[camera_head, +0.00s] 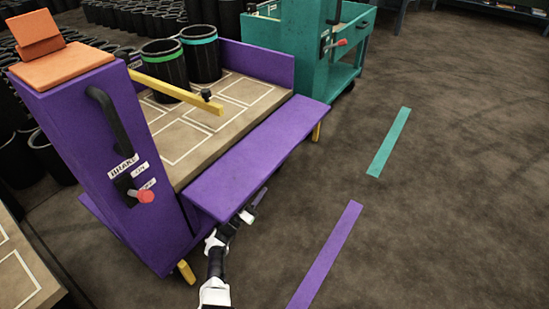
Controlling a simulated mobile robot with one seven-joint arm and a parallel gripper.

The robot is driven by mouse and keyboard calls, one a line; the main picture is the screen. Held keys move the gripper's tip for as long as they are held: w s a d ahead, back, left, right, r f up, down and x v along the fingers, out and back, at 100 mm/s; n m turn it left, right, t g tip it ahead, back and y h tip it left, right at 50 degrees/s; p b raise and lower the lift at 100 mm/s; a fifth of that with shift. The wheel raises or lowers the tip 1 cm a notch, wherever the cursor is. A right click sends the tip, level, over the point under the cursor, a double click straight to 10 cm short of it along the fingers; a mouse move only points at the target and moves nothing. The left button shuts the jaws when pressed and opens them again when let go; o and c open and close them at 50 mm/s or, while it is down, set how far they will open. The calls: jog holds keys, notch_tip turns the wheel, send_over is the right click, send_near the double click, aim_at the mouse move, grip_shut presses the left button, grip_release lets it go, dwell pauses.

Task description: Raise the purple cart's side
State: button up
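The purple cart (100,150) stands at the left. Its near side (255,160) is a long purple panel, folded outward and lying roughly flat along the deck's edge. My gripper (253,205) is low, close by the panel's outer edge near its left half. I cannot tell whether it touches the panel or whether its fingers are open; they are small and dark here.
A red-knobbed brake lever (145,196) is on the end post. A teal cart (310,50) stands behind.

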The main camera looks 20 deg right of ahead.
aim_at(269, 149)
jog(key=b+x, duration=0.2)
jog(key=x, duration=0.9)
jog(key=shift+d+b, duration=0.15)
jog(key=shift+b, duration=0.2)
jog(key=shift+x, duration=0.8)
jog(key=shift+r, duration=0.1)
jog(key=shift+c, duration=0.2)
grip_shut()
